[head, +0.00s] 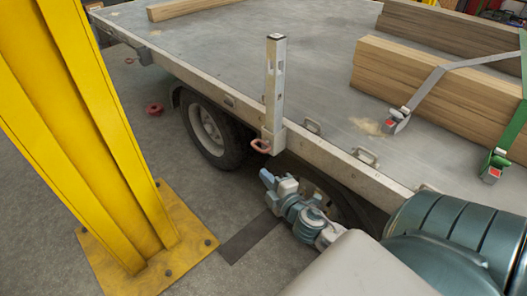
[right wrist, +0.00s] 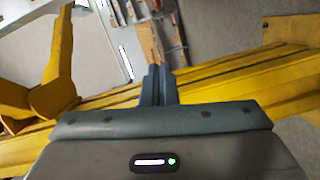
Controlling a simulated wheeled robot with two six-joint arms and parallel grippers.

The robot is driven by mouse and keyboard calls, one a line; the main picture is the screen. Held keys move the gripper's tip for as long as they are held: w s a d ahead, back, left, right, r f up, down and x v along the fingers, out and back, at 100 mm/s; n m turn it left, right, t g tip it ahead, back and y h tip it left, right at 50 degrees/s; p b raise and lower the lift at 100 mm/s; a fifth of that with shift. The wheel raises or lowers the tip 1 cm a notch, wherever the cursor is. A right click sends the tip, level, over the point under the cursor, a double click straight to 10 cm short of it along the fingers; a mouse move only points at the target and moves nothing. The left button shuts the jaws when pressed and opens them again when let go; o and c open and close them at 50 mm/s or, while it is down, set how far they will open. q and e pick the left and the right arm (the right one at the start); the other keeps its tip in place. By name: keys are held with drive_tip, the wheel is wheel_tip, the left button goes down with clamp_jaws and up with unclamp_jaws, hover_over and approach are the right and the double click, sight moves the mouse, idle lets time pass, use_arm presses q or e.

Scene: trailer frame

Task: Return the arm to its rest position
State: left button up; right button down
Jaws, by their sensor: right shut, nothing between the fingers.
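My right arm comes in from the lower right in the head view, beside the trailer's near side. Its gripper (head: 267,178) hangs in front of the trailer's wheels, below the upright post, and points left. In the right wrist view the two fingers (right wrist: 158,84) are together with nothing between them. The gripper is apart from the post and the trailer's edge as far as I can see. My left gripper is in neither view.
A yellow steel column (head: 95,130) stands on a bolted base plate at the left. Grey floor (head: 190,200) lies between column and trailer.

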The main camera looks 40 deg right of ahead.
idle(0.5)
